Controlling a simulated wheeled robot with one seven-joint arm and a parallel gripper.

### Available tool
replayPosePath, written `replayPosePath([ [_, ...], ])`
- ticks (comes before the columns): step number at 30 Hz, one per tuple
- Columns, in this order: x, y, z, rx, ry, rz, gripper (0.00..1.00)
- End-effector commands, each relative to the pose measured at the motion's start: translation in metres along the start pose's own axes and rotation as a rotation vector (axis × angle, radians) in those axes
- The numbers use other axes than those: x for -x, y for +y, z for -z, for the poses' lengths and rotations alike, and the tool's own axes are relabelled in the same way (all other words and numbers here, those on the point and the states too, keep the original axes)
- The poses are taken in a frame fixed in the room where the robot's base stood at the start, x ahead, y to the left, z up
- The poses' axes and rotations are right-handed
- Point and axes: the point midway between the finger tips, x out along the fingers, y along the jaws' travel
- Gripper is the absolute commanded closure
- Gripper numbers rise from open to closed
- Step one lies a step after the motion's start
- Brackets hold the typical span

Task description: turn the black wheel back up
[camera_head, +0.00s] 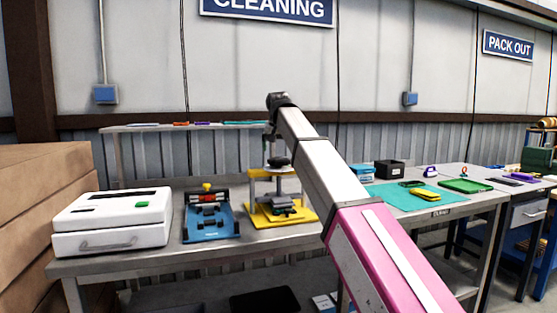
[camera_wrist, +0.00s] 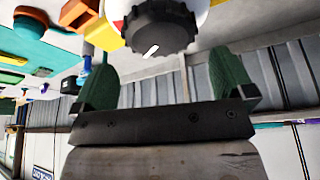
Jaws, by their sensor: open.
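The black wheel (camera_head: 279,162) sits on top of a small press with a yellow base (camera_head: 258,217) and grey posts on the bench. A ribbed black wheel (camera_wrist: 160,28) with a white mark shows large at the top of the wrist view, with a white, red and yellow part behind it. My gripper (camera_wrist: 162,60) has two green fingers set wide apart, with nothing between their pads. The wheel lies just beyond the fingertips, and I cannot tell whether they touch it. In the head view my arm reaches over the bench and the fingers cannot be made out.
A white case (camera_head: 112,222) and a blue fixture (camera_head: 210,218) stand left of the press. On the right are a teal mat (camera_head: 400,203) with a yellow item (camera_head: 425,195), a black bin (camera_head: 389,170) and a green tray (camera_head: 466,186). A narrow shelf runs behind the bench.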

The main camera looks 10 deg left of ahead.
Motion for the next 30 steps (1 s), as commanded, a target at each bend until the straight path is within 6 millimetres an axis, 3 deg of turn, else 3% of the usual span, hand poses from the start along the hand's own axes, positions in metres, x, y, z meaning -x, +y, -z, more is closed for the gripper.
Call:
replayPosePath([
  [3,-0.022,0.000,-0.001,0.000,-0.002,0.000,0.00],
  [9,-0.048,0.000,0.000,0.000,-0.001,0.000,0.00],
  [23,-0.060,0.000,0.000,0.000,0.001,0.000,0.00],
  [26,-0.060,0.000,0.000,0.000,0.000,0.000,0.29],
  [27,-0.060,0.000,0.000,0.000,0.000,0.000,0.33],
  [30,-0.060,0.000,0.000,0.000,0.000,0.000,0.33],
])
